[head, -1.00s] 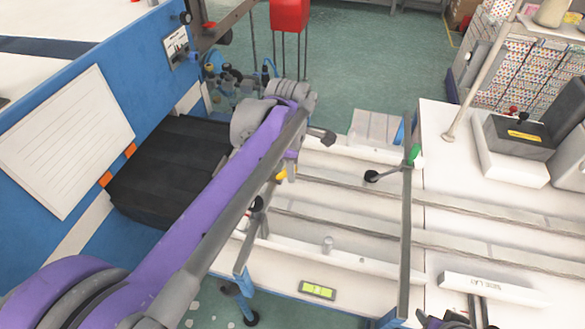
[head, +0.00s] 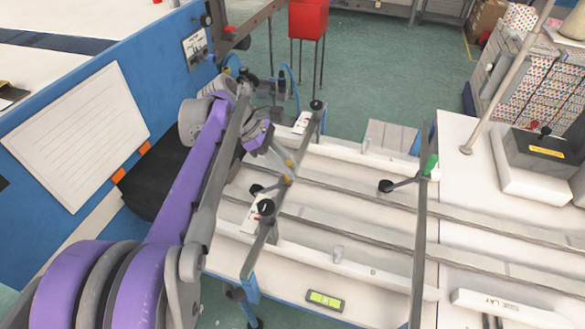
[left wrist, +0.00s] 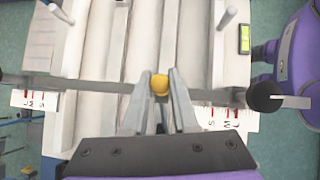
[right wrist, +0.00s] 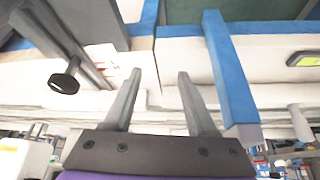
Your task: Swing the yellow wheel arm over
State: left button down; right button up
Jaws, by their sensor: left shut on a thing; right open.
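The yellow wheel arm is a grey bar (head: 262,240) lying across the white rails, with a yellow knob (head: 289,180) near its middle and black knobs at its ends. My left gripper (head: 286,165) comes down on it from the upper left. In the left wrist view, the fingers (left wrist: 159,100) are shut on the yellow knob (left wrist: 159,84), and the bar runs crosswise beneath. My right gripper (right wrist: 158,85) is open and empty in the right wrist view, close to a blue post and the white bench edge. It is not clearly visible in the head view.
A second grey bar with a green knob (head: 431,165) crosses the rails to the right. A green display (head: 325,300) is on the front edge. A blue panel (head: 70,140) stands at left, and a dark box (head: 540,150) sits on the bench at right.

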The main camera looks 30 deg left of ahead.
pick_arm(q)
jog(key=shift+a+h, duration=0.2)
jog(key=shift+h, duration=0.2)
jog(key=c, duration=0.7)
grip_release()
jog(key=shift+a, duration=0.1)
jog(key=v, duration=1)
jog(key=shift+s+a+r, duration=0.15)
jog(key=shift+s+r, duration=0.05)
jog(key=shift+r, duration=0.15)
jog(key=shift+f, duration=0.1)
